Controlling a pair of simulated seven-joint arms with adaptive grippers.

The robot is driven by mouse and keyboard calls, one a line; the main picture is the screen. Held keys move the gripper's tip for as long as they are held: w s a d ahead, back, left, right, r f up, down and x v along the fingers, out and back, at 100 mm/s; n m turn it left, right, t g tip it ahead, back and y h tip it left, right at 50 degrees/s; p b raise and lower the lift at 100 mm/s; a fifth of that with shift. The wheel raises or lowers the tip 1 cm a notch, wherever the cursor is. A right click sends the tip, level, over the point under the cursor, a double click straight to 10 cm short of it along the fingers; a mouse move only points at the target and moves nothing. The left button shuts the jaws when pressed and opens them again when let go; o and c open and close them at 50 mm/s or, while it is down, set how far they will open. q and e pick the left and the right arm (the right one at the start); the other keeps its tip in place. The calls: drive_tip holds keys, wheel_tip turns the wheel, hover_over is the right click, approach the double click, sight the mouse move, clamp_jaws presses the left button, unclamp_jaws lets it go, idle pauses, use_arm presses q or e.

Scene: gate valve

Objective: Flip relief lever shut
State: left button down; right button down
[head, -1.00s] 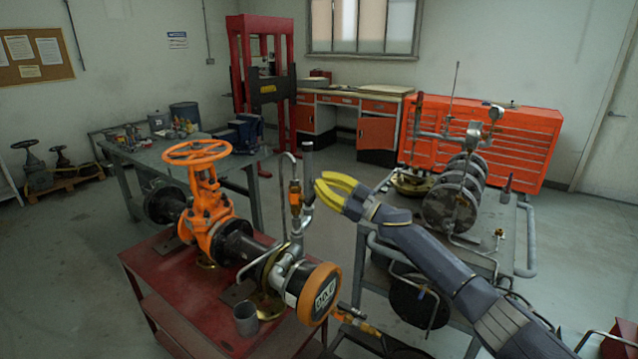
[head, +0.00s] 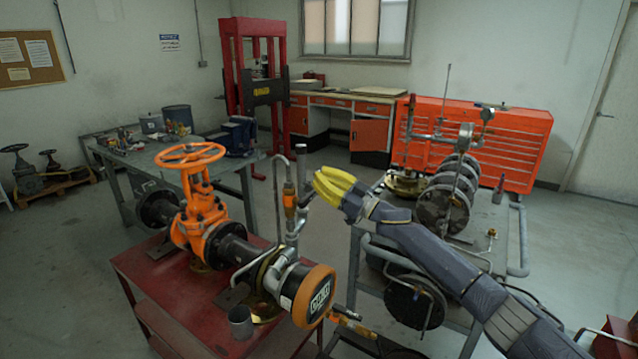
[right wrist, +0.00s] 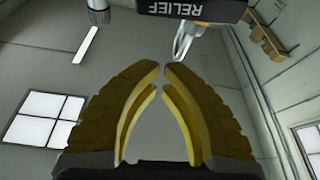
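An orange gate valve (head: 190,155) stands on a flanged pipe on the red table. Beside it rises a thin pipe with a small orange relief fitting (head: 290,200). My right gripper (head: 323,185), with yellow fingers, is just right of this fitting, apart from it. In the right wrist view its fingertips (right wrist: 162,70) come together with nothing between them. Past the tips is a dark block labelled RELIEF (right wrist: 190,9), with a pale metal loop (right wrist: 187,40) below it. I cannot tell whether that loop is the lever. My left gripper is out of view.
The red table (head: 165,290) also carries a grey cup (head: 240,322) and an orange-rimmed end cap (head: 316,297). A grey bench with a flanged pipe assembly (head: 445,205) stands to the right, behind my right arm. An orange tool cabinet (head: 510,150) is at the back.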

drive_tip(key=v, duration=0.8)
drive_tip(key=shift+d+f, duration=0.2)
